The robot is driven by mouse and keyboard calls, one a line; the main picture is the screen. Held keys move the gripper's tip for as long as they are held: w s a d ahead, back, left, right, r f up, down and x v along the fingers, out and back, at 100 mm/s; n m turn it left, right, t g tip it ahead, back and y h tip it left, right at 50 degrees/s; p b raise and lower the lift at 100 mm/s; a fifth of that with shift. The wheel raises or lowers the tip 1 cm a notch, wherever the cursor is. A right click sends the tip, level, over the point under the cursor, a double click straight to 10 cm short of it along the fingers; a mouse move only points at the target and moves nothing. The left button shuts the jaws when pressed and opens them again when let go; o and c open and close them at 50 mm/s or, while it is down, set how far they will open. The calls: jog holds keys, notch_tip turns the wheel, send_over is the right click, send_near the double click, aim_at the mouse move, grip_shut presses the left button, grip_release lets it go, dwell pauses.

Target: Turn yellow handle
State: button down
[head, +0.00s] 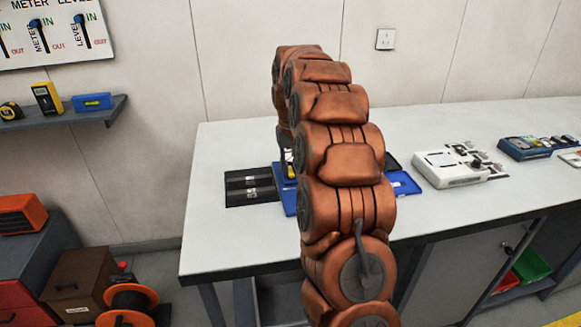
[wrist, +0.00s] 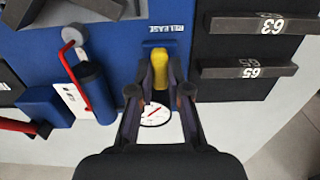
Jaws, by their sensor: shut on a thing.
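The yellow handle (wrist: 159,68) shows in the wrist view, upright in the picture on a blue device (wrist: 118,40) below the word RELEASE. My gripper (wrist: 160,92) has its two dark fingers on either side of the handle and is shut on it. A white round dial (wrist: 154,114) with a red mark shows between the fingers, nearer my palm.
Dark blocks (wrist: 250,70) marked 63 and 65 lie right of the handle. A blue cylinder (wrist: 96,92) and a red lever (wrist: 22,126) are on the left. On the grey bench (head: 235,150), a white device (head: 448,170) stands to the right.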

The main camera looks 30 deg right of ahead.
aim_at(291, 169)
dwell(0.4)
jog(key=c, duration=1.1)
grip_release()
jog(key=shift+r, duration=0.1)
notch_tip(291, 169, up, 12)
jog(key=shift+f, duration=0.1)
